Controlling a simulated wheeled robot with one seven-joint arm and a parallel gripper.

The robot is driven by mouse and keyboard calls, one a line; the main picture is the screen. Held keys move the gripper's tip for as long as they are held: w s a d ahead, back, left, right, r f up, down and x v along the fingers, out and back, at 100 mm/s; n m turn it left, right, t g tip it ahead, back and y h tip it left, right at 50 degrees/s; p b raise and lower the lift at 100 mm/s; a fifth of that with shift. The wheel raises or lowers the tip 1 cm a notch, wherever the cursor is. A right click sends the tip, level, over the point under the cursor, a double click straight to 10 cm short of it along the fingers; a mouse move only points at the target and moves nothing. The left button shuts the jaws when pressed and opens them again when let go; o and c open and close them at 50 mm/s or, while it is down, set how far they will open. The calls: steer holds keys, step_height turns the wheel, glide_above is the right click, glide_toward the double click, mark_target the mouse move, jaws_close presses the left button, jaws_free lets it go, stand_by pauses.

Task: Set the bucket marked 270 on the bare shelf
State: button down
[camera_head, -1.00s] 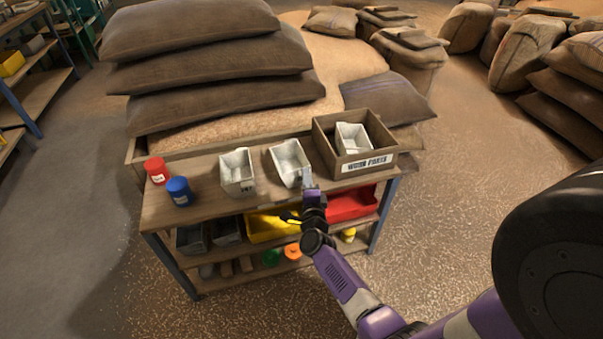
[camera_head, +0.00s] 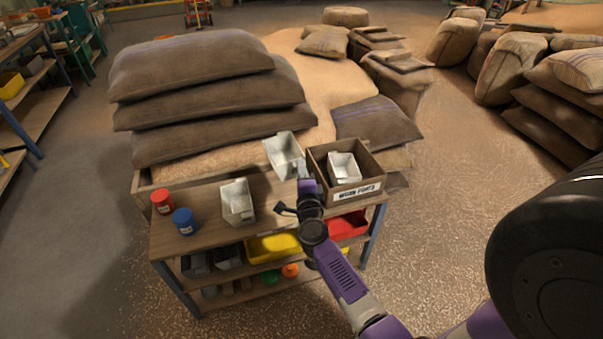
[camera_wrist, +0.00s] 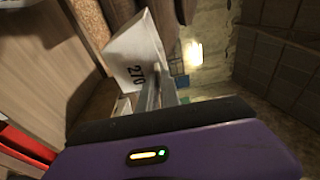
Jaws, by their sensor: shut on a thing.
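The bucket marked 270 is a pale grey-white open bucket (camera_head: 284,152). Its number faces me in the wrist view (camera_wrist: 132,52), tilted in the picture. My gripper (camera_head: 304,182) is shut on the bucket's near wall; the fingers also show in the wrist view (camera_wrist: 157,80). The bucket hangs above the back of the wooden bench (camera_head: 265,204), clear of its top. A rack (camera_head: 38,108) with wooden shelves stands at the far left; one stretch of board there looks bare, but I cannot tell whether it is the named shelf.
A second pale bucket (camera_head: 238,203) stands on the bench, left of my gripper. A wooden box (camera_head: 358,195) with another pale bucket (camera_head: 344,167) inside is close on the right. Red (camera_head: 161,201) and blue (camera_head: 184,221) canisters stand at the left. Sacks (camera_head: 205,100) rise behind.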

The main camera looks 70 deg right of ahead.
steer(key=s+a+r+p, duration=0.1)
steer(key=s+a, duration=0.4)
steer(key=a, duration=0.1)
steer(key=shift+s+r, duration=0.2)
steer(key=shift+r, duration=0.15)
stand_by(0.5)
steer(key=shift+w, duration=0.1)
